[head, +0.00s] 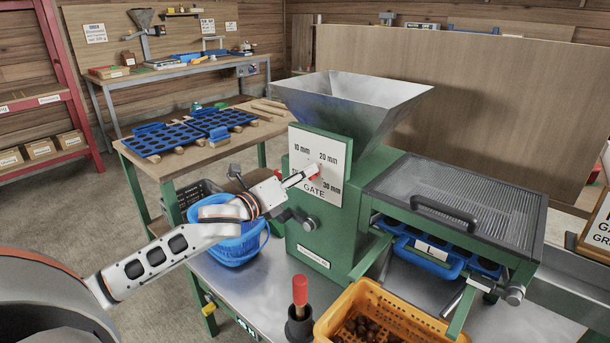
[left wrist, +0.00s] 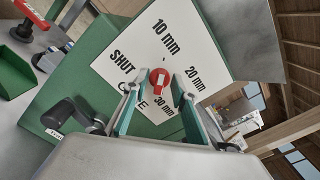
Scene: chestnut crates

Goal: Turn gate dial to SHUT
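The gate dial (head: 314,173) is a red knob on a white plate (head: 331,158) fixed to the green machine's front. In the left wrist view the dial (left wrist: 158,77) sits among the labels 10 mm, 20 mm, 30 mm and SHUT. Its white mark is small, and I cannot tell for sure which label it points at. My left gripper (head: 303,180) is at the plate and covers the SHUT label in the head view. My right gripper is not in view.
A metal hopper (head: 350,100) tops the machine, with a mesh-covered tray (head: 455,200) to the right. A blue basket (head: 232,240) stands below my left arm. An orange crate (head: 390,315) and a red-handled tool (head: 300,292) are in front.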

